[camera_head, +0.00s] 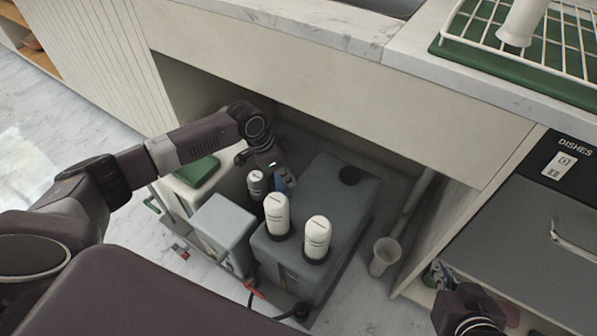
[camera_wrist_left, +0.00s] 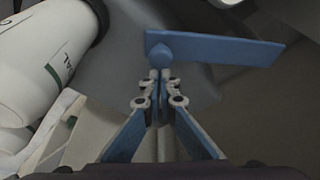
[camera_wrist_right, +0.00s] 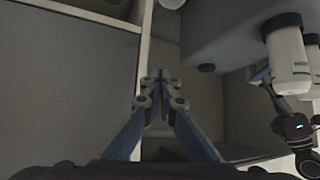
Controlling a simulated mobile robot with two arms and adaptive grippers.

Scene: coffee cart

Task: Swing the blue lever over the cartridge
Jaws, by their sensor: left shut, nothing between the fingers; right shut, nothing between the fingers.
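The blue lever (camera_wrist_left: 225,48) is a flat bar with a round knob at its left end in the left wrist view, extending right, away from a white cartridge (camera_wrist_left: 45,65). My left gripper (camera_wrist_left: 160,76) is shut and empty, its tips close to the knob; contact is unclear. In the head view two white cartridges, a nearer one (camera_head: 317,238) and a farther one (camera_head: 277,213), stand upright on the grey unit (camera_head: 345,205). The left arm reaches in behind them, its fingertips hard to make out. My right gripper (camera_wrist_right: 160,78) is shut and empty, away from the lever.
A light grey box (camera_head: 224,228) and a green-topped container (camera_head: 196,172) stand left of the unit. A pale cup (camera_head: 384,255) stands to its right. The countertop (camera_head: 330,30) overhangs behind. A grey dishwasher front (camera_head: 535,235) is at the right.

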